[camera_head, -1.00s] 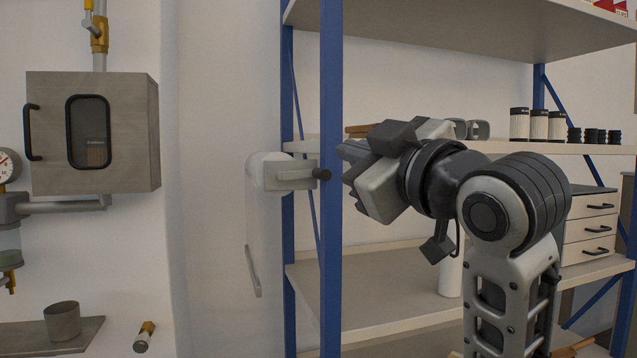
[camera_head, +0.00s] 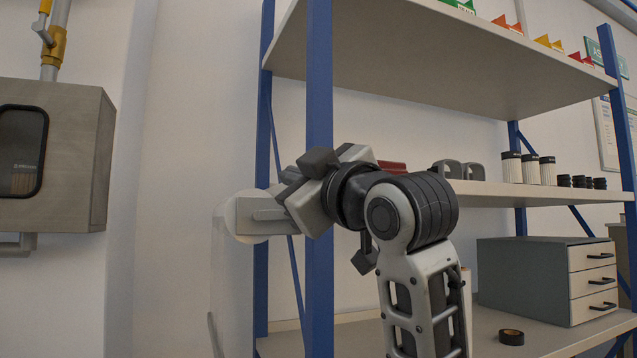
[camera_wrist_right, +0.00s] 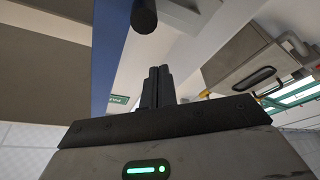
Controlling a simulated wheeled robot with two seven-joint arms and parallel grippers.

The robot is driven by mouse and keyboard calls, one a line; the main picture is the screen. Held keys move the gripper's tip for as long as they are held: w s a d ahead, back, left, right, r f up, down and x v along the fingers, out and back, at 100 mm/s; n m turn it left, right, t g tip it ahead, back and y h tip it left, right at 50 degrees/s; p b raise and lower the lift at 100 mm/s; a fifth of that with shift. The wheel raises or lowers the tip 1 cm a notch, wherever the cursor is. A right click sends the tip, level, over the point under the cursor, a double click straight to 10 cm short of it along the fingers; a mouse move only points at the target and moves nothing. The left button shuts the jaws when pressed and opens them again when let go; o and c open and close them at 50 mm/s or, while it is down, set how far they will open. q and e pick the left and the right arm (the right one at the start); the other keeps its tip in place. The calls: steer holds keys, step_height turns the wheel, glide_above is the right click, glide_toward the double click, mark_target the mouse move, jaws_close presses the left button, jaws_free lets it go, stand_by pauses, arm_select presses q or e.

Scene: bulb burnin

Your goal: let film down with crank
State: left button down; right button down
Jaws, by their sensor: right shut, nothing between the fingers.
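The white film roll (camera_head: 232,216) is mounted on the wall beside the blue shelf post, with its film (camera_head: 228,285) hanging down. A light crank arm (camera_head: 268,214) sits at its near end. The crank's black handle (camera_wrist_right: 144,16) shows at the top of the right wrist view; in the head view my gripper hides it. My right gripper (camera_head: 284,188) is in front of the crank in the head view. In the right wrist view its fingers (camera_wrist_right: 157,85) are shut and empty, apart from the handle. My left gripper is not in view.
A blue shelf post (camera_head: 319,100) stands close to my right gripper. The shelf (camera_head: 480,188) behind holds white-labelled canisters (camera_head: 529,168), and a drawer cabinet (camera_head: 540,275) stands lower right. A metal wall box (camera_head: 75,150) hangs at left.

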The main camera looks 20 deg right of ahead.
steer(key=shift+w+d+f+b, duration=0.25)
steer(key=shift+d+f, duration=0.35)
steer(key=shift+f, duration=0.15)
steer(key=shift+w+d+f+b, duration=0.25)
steer(key=shift+d+f, duration=0.3)
steer(key=shift+f, duration=0.15)
steer(key=shift+f, duration=0.1)
